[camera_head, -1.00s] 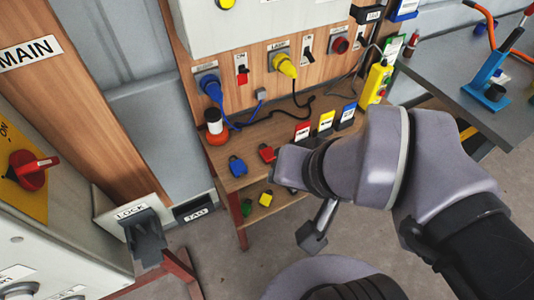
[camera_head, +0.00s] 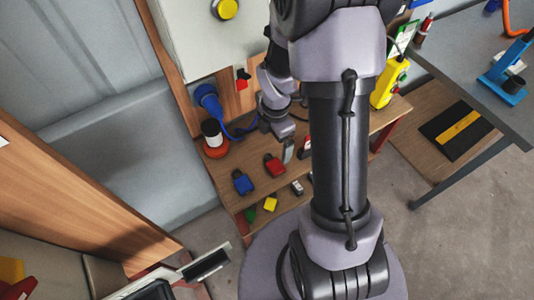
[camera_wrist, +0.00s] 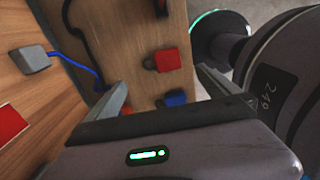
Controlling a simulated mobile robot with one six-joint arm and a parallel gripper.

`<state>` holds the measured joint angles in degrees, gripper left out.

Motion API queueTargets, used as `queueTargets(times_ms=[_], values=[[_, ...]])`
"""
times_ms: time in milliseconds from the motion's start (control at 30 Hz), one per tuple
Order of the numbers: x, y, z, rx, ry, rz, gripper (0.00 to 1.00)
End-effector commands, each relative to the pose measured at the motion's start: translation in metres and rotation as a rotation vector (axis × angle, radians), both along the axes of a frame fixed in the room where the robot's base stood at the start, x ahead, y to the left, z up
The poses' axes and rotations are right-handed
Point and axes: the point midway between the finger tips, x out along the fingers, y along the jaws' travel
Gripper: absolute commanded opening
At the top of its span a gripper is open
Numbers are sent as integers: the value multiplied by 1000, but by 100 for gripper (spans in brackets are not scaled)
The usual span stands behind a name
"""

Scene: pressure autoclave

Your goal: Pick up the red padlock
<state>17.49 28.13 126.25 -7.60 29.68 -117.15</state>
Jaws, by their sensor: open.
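The red padlock (camera_head: 274,165) lies on the upper wooden shelf (camera_head: 226,179), right of the blue padlock (camera_head: 243,182). In the wrist view the red padlock (camera_wrist: 168,60) lies ahead of the gap between my fingers, with its dark shackle to the left. The blue padlock (camera_wrist: 175,98) is partly hidden by the gripper body. In the head view my gripper (camera_head: 289,150) is over the shelf, close to the red padlock at its upper right; whether they touch is unclear.
Yellow (camera_head: 270,204) and green (camera_head: 250,213) padlocks lie on the lower shelf. A red-and-white cylinder (camera_head: 213,138) stands left on the upper shelf. My arm hides much of the shelf's right side.

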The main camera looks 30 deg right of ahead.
Motion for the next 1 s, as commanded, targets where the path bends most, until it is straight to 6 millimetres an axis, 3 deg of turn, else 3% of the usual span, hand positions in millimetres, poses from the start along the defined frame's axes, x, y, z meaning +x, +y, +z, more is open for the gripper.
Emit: queueTargets(times_ms=[33, 100, 367, 567, 800, 1000], values=[[-1, 0, -22, 1, 3, 0, 100], [-1, 1, -39, 1, 3, -1, 100], [-1, 1, -66, 0, 0, -2, 100], [-3, 3, -106, 1, 2, -2, 100], [-2, 3, -108, 0, -1, -3, 100], [-2, 3, -108, 0, 0, -3, 61]])
